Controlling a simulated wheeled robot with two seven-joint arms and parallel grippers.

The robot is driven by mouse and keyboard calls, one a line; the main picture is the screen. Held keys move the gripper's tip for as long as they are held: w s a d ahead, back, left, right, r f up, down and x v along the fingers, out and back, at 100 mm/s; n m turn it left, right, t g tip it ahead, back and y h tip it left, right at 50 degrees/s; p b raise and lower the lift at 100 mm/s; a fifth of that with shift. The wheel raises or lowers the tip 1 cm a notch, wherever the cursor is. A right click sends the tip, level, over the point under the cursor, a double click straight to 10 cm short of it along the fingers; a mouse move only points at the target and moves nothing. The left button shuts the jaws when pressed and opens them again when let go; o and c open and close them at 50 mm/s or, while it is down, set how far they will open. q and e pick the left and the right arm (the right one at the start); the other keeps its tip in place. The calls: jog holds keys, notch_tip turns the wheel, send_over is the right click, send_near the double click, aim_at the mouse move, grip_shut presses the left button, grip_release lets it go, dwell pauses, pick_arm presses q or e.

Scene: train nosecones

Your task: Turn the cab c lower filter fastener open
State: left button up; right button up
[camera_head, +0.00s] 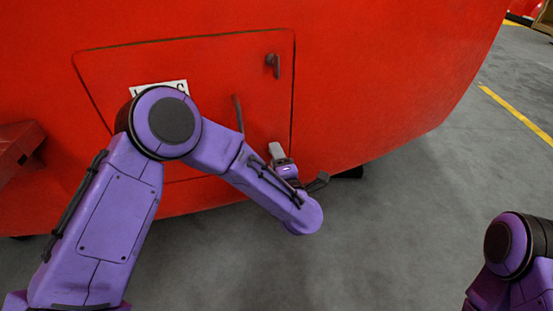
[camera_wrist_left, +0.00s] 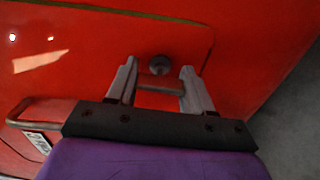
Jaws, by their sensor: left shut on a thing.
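The red hatch panel (camera_head: 205,70) is on the train's red nose in the head view. Its upper fastener (camera_head: 272,65), a small dark latch, sits near the panel's top right corner. My left gripper (camera_head: 277,152) is at the panel's lower right corner. The wrist view shows the lower fastener as a dark round knob (camera_wrist_left: 160,65) with a short reddish bar (camera_wrist_left: 160,83). My left gripper's two grey fingers (camera_wrist_left: 159,88) are on either side of that bar and shut on it. The head view hides the lower fastener behind my gripper. My right gripper is out of view.
A dark bar handle (camera_head: 238,113) stands out from the panel, left of my left gripper; it also shows in the wrist view (camera_wrist_left: 38,101). A white label (camera_head: 160,87) is partly behind my left arm. A red box-like part (camera_head: 18,148) juts out at left. Grey floor (camera_head: 410,200) is clear at right.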

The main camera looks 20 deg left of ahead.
pick_arm(q)
jog(key=o, duration=1)
jog(key=shift+o, duration=0.2)
jog(key=v, duration=1)
jog(key=shift+s+d, duration=0.2)
jog(key=shift+s, duration=0.05)
